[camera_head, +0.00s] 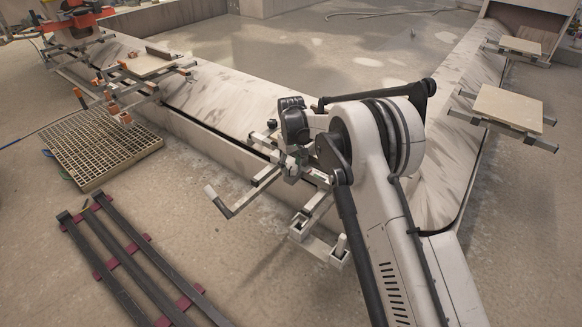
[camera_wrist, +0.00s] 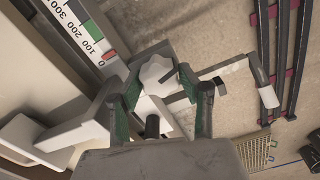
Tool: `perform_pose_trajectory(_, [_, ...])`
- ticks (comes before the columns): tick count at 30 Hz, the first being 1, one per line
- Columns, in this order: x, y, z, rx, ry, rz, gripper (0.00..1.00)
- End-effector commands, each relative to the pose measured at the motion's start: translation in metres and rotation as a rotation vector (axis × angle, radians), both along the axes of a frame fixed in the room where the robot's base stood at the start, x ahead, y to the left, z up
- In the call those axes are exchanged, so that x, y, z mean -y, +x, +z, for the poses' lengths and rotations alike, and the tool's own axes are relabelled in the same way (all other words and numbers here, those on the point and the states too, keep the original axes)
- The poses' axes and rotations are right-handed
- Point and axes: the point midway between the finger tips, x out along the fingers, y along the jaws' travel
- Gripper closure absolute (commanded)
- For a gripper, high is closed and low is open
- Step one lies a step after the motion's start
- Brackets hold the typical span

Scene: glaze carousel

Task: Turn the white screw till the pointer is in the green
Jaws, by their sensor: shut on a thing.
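The white lobed screw (camera_wrist: 157,72) sits between the fingers of my gripper (camera_wrist: 160,88) in the wrist view. The green-padded fingers are shut on it, one on each side. A white scale (camera_wrist: 85,30) runs along the upper left, with numbers 100, 200 and 300, a green band (camera_wrist: 72,22) and a red mark (camera_wrist: 108,55) at its low end. I cannot clearly make out the pointer.
A metal bar with a white cylindrical end (camera_wrist: 268,96) stands out close to the right finger. Dark rails with red blocks (camera_head: 135,262) lie on the floor at left, near a grating (camera_head: 95,150). Pale boards (camera_head: 508,108) sit on brackets at right.

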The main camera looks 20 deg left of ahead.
Motion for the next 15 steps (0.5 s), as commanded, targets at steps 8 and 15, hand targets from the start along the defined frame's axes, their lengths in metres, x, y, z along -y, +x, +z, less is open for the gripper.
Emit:
perform_pose_trajectory(8, [0.0004, 0.0005, 0.0002, 0.000, 0.000, -0.140, 0.89])
perform_pose_trajectory(15, [0.0005, 0.0006, 0.0003, 0.000, 0.000, -0.190, 0.89])
